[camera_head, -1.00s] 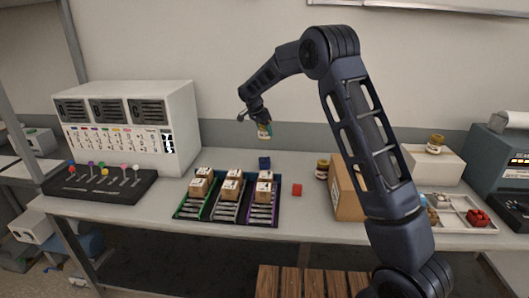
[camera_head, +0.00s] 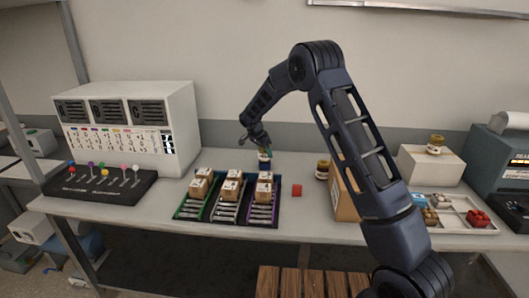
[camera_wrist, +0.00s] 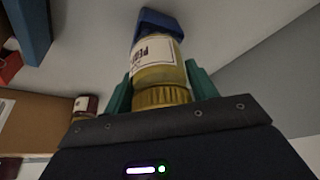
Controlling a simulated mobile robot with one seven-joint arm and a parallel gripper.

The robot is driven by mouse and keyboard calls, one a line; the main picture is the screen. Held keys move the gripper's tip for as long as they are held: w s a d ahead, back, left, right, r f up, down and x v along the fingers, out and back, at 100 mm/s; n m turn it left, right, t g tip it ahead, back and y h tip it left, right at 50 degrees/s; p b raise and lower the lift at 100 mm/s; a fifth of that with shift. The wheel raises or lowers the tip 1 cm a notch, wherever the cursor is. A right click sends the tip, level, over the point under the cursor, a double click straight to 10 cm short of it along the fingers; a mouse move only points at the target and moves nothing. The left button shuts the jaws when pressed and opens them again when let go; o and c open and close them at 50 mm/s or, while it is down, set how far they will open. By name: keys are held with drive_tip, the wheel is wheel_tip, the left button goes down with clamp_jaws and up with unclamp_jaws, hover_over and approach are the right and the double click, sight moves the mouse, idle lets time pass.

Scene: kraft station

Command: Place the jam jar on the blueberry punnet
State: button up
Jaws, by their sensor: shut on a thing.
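My gripper (camera_head: 262,149) points down over the back of the table. It is shut on the jam jar (camera_wrist: 160,65), which has a gold lid, yellow contents and a white label. The jar also shows small in the head view (camera_head: 264,155). The lid end is between my green fingers and the base points away from the wrist. The dark blue punnet (camera_wrist: 160,20) is right at the jar's base; it also shows in the head view (camera_head: 264,166). I cannot tell whether jar and punnet touch.
A tray with small cartons (camera_head: 184,212) is in front. A red block (camera_head: 297,190), another jar (camera_head: 322,170) and a cardboard box (camera_head: 345,200) stand to the right. A jar (camera_head: 436,144) tops a white box (camera_head: 425,168). A control unit (camera_head: 180,110) is at left.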

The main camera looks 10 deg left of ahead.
drive_tip(key=o, duration=1.2)
drive_tip(key=shift+f, duration=0.1)
drive_tip(key=shift+o, duration=0.2)
drive_tip(key=v, duration=1.2)
drive_tip(key=shift+d+r, duration=0.15)
drive_tip(key=shift+r, duration=0.1)
